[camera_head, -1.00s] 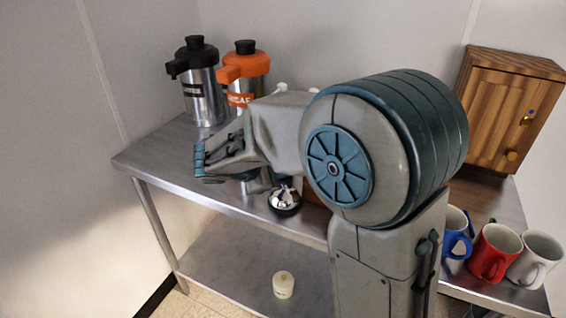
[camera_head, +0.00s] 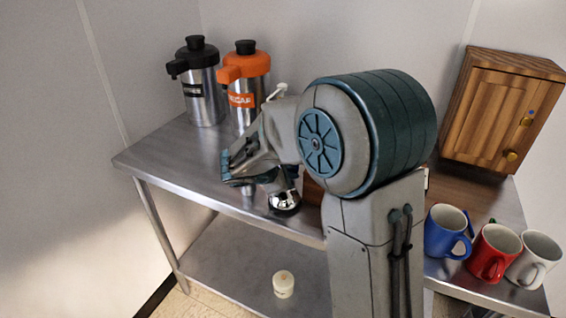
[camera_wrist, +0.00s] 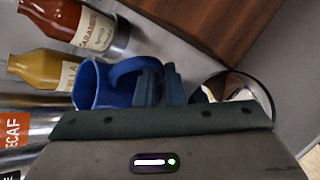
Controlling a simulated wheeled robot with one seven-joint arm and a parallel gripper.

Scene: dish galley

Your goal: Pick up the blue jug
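A blue jug (camera_wrist: 90,84) shows in the wrist view, with its curved handle reaching right toward my fingers. I cannot make out this jug in the head view, where my arm covers part of the table. My gripper (camera_head: 227,167) is over the left part of the steel table in the head view, pointing left. In the wrist view my gripper's two dark teal fingers (camera_wrist: 162,84) appear close together in front of the handle's right end. The frames do not show clearly whether they touch it. Nothing is seen lifted.
A blue mug (camera_head: 444,232), a red mug (camera_head: 494,252) and a white mug (camera_head: 536,259) stand at the right. Black-topped (camera_head: 203,88) and orange-topped (camera_head: 246,78) flasks stand behind my gripper. A round metal item (camera_head: 285,201) is near the front edge.

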